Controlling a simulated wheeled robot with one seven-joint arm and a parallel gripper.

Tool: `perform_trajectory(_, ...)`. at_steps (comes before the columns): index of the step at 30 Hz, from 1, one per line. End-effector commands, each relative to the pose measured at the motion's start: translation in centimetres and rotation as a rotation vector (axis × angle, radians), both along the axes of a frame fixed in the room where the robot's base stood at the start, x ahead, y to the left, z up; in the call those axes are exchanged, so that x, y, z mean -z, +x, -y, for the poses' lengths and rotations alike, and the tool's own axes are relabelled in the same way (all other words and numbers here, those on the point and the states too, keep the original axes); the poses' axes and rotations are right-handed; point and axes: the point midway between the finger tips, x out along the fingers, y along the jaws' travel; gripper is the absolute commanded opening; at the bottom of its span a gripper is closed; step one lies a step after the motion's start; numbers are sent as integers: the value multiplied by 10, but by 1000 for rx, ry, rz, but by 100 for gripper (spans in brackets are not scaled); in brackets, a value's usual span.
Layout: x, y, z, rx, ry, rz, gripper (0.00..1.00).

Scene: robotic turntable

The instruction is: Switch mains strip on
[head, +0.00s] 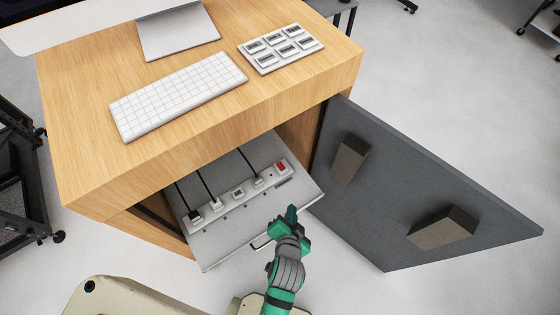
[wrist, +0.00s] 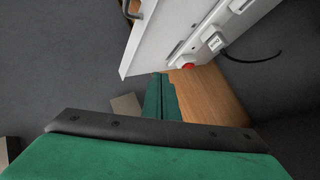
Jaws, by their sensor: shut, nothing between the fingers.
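The white mains strip (head: 227,200) lies on a grey pull-out shelf (head: 221,245) in the open cabinet. Its red switch (head: 281,167) is at the strip's right end. Several plugs or sockets sit along the strip, with black cables running back. My gripper (head: 291,213) is shut and empty, in front of the switch end near the shelf's front right edge, apart from the switch in the picture. In the wrist view the shut green fingers (wrist: 162,98) show beside the red switch (wrist: 187,66), which is partly visible at the strip's end. I cannot tell the switch's position.
The grey cabinet door (head: 390,190) stands open on the right, with two dark blocks on it. The wooden cabinet top (head: 200,120) overhangs the strip and carries a keyboard (head: 180,95) and a panel of modules (head: 281,48). A handle (head: 262,244) is on the shelf front.

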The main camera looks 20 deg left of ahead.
Motion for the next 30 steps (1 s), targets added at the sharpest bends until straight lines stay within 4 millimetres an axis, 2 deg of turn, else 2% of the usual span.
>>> perform_trajectory(1, 0, -17, 6, 0, -35, 25, 0)
perform_trajectory(8, -32, -75, 33, -21, -223, 192, 0)
perform_trajectory(12, -61, -111, 46, -45, -348, 290, 0)
perform_trajectory(18, -106, -150, 57, -82, -499, 406, 0)
perform_trajectory(24, -132, -167, 60, -104, -578, 469, 0)
perform_trajectory(30, -137, -170, 60, -108, -592, 483, 0)
